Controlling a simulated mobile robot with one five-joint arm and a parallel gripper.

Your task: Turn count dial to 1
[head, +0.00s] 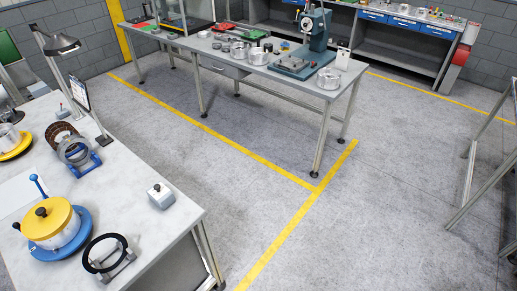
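A similar small box (62,112) stands farther back on the same bench, by a dark tablet-like panel. I cannot tell which, if either, is the count dial. My gripper is not in view.
The left workbench (185,228) also holds a yellow-lidded pot (52,222) on a blue base, a black ring on a stand (105,253), and a blue-framed fixture (76,152). A long bench (225,68) with a press stands behind. Open floor lies between.

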